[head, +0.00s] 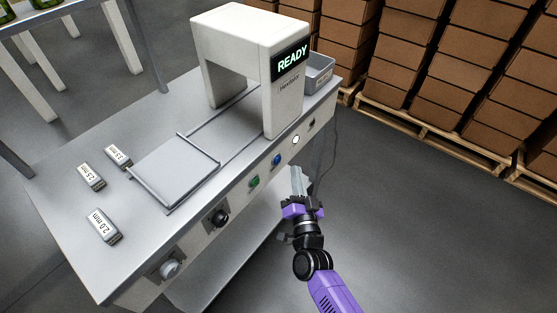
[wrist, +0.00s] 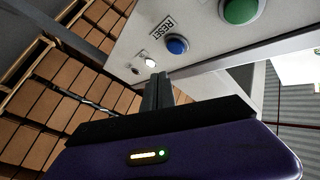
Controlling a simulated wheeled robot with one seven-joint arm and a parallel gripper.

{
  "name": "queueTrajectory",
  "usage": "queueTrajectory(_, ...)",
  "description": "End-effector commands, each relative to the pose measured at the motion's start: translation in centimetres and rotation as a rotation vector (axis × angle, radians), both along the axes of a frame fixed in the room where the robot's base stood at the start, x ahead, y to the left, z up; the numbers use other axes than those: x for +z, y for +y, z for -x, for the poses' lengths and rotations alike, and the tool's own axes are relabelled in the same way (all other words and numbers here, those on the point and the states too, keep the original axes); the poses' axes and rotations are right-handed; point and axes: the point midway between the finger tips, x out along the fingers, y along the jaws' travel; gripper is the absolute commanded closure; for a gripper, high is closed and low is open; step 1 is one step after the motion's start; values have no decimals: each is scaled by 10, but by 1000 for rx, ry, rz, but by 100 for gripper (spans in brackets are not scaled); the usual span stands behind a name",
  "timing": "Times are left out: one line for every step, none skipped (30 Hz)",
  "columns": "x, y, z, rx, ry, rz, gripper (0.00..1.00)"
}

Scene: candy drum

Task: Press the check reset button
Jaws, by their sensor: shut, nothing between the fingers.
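The blue reset button (head: 277,160) is on the front panel of the white machine, between a green button and a white one. In the wrist view the blue button (wrist: 177,45) has the label RESET (wrist: 163,28) beside it. My gripper (head: 296,172) is shut and empty, in front of the panel, just right of and slightly below the blue button in the head view. In the wrist view the fingertips of my gripper (wrist: 162,78) appear below the blue button, near the white one, with a gap to the blue button. No contact with the panel shows.
The green button (head: 254,181), the white lit button (head: 296,139) and black knob (head: 218,217) share the panel. The display (head: 291,60) reads READY. Labelled blocks (head: 102,226) lie on the table (head: 75,205). Boxes (head: 470,55) on pallets stand right; floor between is clear.

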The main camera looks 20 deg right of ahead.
Motion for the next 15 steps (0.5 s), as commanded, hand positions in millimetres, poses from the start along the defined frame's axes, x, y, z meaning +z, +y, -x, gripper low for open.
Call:
queueTrajectory(-1, -4, 5, -2, 1, 1, 100)
queueTrajectory(-1, -5, 7, -2, 0, 1, 100)
queueTrajectory(-1, -7, 9, -1, 0, 0, 100)
queueTrajectory(-1, -9, 11, -2, 0, 0, 100)
queueTrajectory(-1, -10, 13, -2, 1, 1, 100)
queueTrajectory(-1, -11, 14, -2, 0, 2, 100)
queueTrajectory(-1, -11, 15, -2, 0, 2, 100)
queueTrajectory(0, -12, 16, -1, 1, 1, 100)
queueTrajectory(0, -12, 16, -1, 1, 1, 100)
queueTrajectory(0, -12, 16, -1, 1, 0, 100)
queueTrajectory(0, -12, 16, -1, 1, 0, 100)
queueTrajectory(0, -12, 16, -1, 1, 0, 100)
queueTrajectory(0, -12, 16, -1, 1, 0, 100)
queueTrajectory(0, -12, 16, -1, 1, 0, 100)
queueTrajectory(0, -12, 16, -1, 1, 0, 100)
